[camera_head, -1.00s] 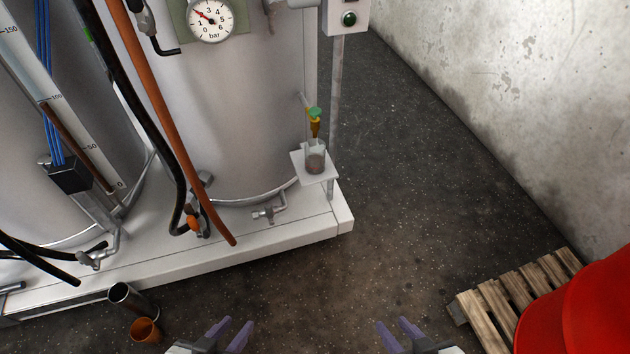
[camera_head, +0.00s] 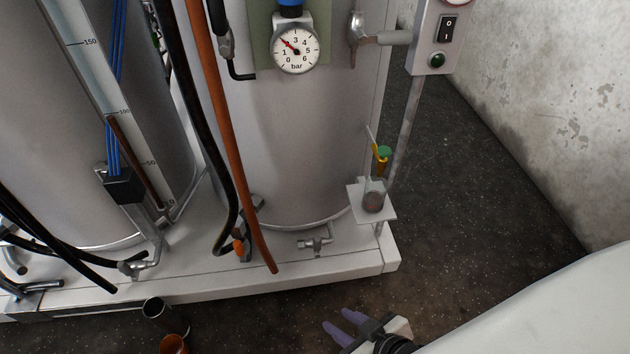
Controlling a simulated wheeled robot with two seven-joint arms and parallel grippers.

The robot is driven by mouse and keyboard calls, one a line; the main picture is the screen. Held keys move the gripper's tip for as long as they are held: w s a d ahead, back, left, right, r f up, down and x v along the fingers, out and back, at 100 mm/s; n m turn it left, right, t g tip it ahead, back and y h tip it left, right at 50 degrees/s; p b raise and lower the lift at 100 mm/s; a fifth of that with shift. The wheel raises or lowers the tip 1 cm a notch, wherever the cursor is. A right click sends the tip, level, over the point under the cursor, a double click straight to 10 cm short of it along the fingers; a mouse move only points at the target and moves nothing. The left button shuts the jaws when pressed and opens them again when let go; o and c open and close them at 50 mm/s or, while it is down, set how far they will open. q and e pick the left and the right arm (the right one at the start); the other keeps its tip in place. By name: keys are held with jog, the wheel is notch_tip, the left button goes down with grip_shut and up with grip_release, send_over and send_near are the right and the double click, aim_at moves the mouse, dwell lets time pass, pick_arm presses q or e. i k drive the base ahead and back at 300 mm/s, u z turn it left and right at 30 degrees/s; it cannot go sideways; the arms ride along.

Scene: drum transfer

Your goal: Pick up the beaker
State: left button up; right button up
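The beaker (camera_head: 373,201) is a small clear glass with grey-brown contents. It stands upright on a small white shelf (camera_head: 386,213) at the right side of the large steel tank. A yellow piece with a green top (camera_head: 382,158) sits just above it, below a thin outlet pipe. My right gripper (camera_head: 337,319) is at the bottom of the view, well below the beaker and nearer to me. Its two purple fingers are apart with nothing between them. My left gripper is out of view.
The steel tank (camera_head: 290,140) stands on a white plinth (camera_head: 330,267). A post with a switch box (camera_head: 437,40) rises behind the shelf. A dark metal cup (camera_head: 155,307) and an orange cup (camera_head: 174,344) are on the floor. Floor right of the shelf is clear up to the concrete wall.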

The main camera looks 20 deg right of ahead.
aim_at(375, 190)
jog(key=u, duration=0.2)
jog(key=i, duration=0.8)
jog(key=z, duration=0.8)
jog(key=i, duration=0.45)
jog(key=z, duration=0.55)
